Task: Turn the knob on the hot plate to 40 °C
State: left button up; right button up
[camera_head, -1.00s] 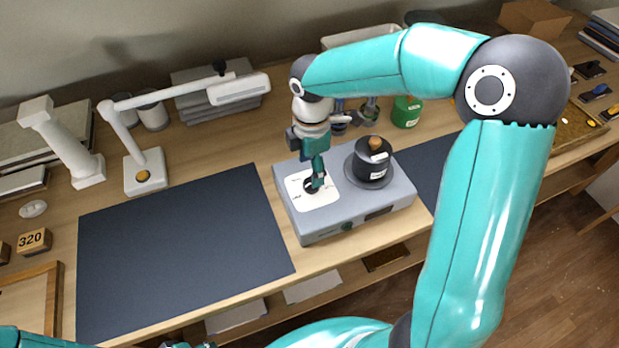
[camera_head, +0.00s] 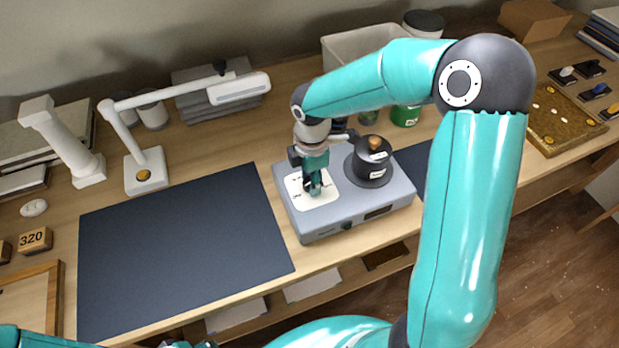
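The hot plate (camera_head: 345,213) is a grey box on the wooden desk, with a white dial panel (camera_head: 321,202) on its top left. A black pot (camera_head: 371,168) with a wooden knob stands on its round heating plate. My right gripper (camera_head: 313,189) points down at the dial panel, with its fingertips at the dark dial knob. The fingers and wrist hide most of the knob and part of the scale, so I cannot read the setting or tell whether the fingers grip it. Of my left arm only a bit shows at the bottom left edge; its gripper is not clearly visible.
A dark mat (camera_head: 180,250) lies clear left of the hot plate. A white lamp (camera_head: 145,170) stands behind it. A green jar (camera_head: 405,115) and a pale bin (camera_head: 345,48) are behind the hot plate, close to my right arm.

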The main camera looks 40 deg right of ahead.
jog(key=shift+a, duration=0.25)
jog(key=shift+c, duration=0.9)
jog(key=shift+d, duration=0.2)
jog(key=shift+w, duration=0.1)
